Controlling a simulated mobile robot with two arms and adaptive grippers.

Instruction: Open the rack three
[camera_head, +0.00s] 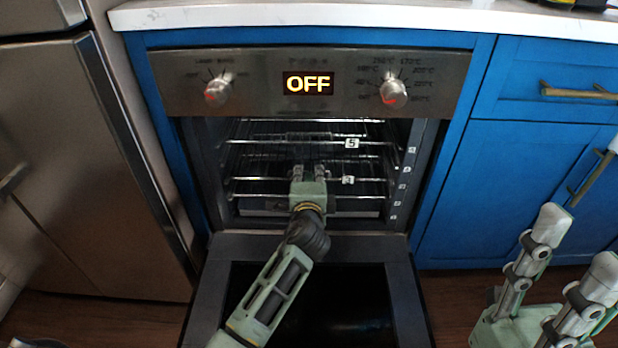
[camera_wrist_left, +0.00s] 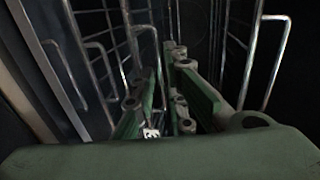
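The oven (camera_head: 310,85) stands open with its door folded down. Rack three (camera_head: 250,179), a wire rack with a small "3" tag (camera_head: 348,180), is inside at mid-height. My left gripper (camera_head: 309,172) reaches in over the lowered door and is at the front rail of rack three, left of the tag. Its green fingers (camera_wrist_left: 165,95) show a gap between them in the left wrist view, with rack wires around them. Whether they touch the rail is hidden. My right gripper (camera_head: 575,235) is open and empty at the lower right, away from the oven.
Another rack with a "5" tag (camera_head: 351,143) sits above rack three. The lowered oven door (camera_head: 222,262) lies beneath my left arm. Blue cabinets (camera_head: 500,190) with brass handles are at right, a steel fridge (camera_head: 90,150) at left. The display reads OFF.

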